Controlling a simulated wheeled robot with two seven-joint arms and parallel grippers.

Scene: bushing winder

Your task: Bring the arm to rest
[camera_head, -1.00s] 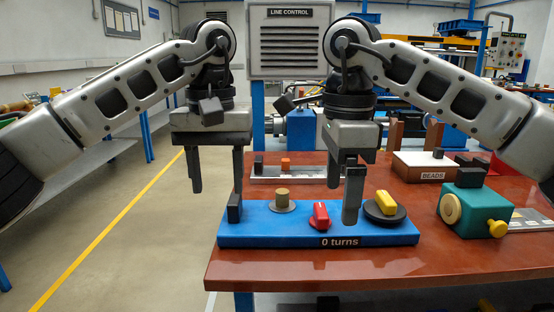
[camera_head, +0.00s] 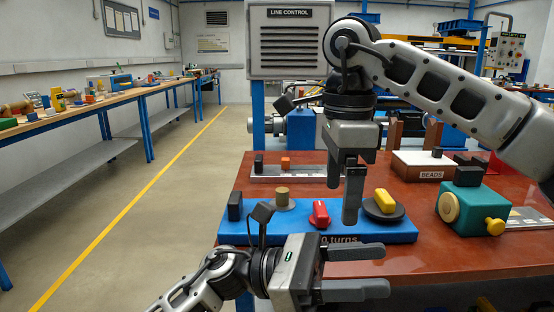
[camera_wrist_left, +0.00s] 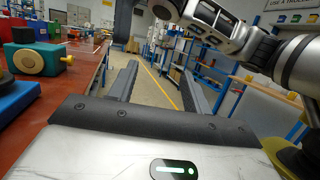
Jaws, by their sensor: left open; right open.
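My left gripper (camera_head: 378,269) is low in the head view, lying sideways in front of the table's front edge. Its fingers point right, apart and empty. My right gripper (camera_head: 342,204) hangs fingers down above the blue board (camera_head: 235,233), between the red knob (camera_head: 320,213) and the yellow knob (camera_head: 385,202). It is open and holds nothing. The left arm covers part of the board's "turns" label.
The red-brown table (camera_head: 420,264) holds a teal box with yellow knobs (camera_head: 474,209), a beads box (camera_head: 425,165) and a grey tray (camera_head: 262,177). The grey line control panel (camera_head: 289,45) stands behind. The floor left of the table is clear.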

